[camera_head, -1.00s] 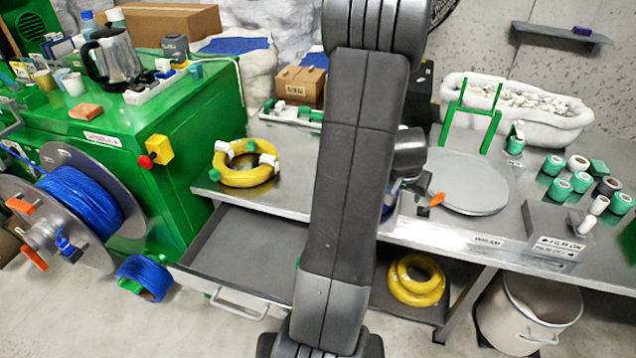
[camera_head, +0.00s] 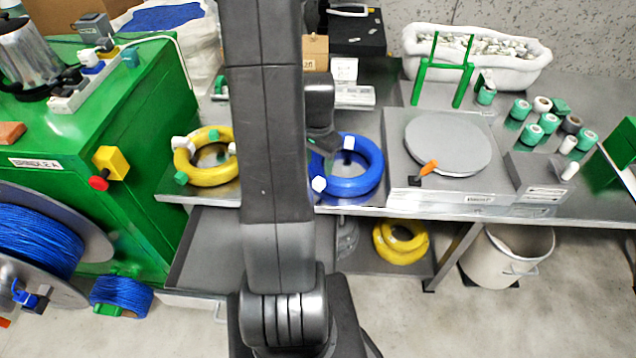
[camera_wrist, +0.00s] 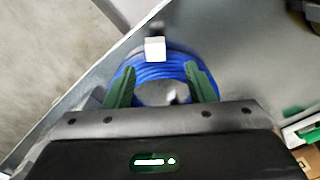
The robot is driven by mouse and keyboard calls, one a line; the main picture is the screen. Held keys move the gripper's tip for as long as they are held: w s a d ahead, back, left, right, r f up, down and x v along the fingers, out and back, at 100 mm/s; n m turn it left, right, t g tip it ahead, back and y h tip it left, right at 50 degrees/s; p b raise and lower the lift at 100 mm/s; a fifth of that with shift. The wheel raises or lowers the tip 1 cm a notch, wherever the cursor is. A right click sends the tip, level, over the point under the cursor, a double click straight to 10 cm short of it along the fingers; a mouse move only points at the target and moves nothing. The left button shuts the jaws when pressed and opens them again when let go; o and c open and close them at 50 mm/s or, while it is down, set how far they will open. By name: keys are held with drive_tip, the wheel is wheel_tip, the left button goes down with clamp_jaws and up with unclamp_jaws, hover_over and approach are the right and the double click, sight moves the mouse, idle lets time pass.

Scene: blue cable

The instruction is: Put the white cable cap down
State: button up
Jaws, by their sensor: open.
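A blue cable coil (camera_head: 357,180) lies on the steel table, just right of my arm. One white cable cap (camera_head: 319,184) sits at its front left. Another white cap (camera_head: 348,142) sits at its back. In the wrist view, a white cap (camera_wrist: 155,48) sits on the far side of the blue coil (camera_wrist: 158,72). My gripper (camera_wrist: 159,70) is open, its green fingers apart over the coil, with the cap just beyond the fingertips and not between them. In the head view my arm hides part of the coil; the fingers are hard to make out.
A yellow coil (camera_head: 207,172) with white and green caps lies left of my arm. A round grey plate (camera_head: 445,143) with an orange piece stands right of the blue coil. The table's front edge is close to the coil. An open drawer (camera_head: 205,250) juts out below.

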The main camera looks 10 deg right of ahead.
sight(319, 180)
drive_tip(key=shift+s+d+f, duration=0.1)
drive_tip(key=shift+s+f, duration=0.1)
drive_tip(key=shift+f, duration=1.35)
drive_tip(key=shift+s+f, duration=0.15)
drive_tip(key=shift+f, duration=1.35)
clamp_jaws()
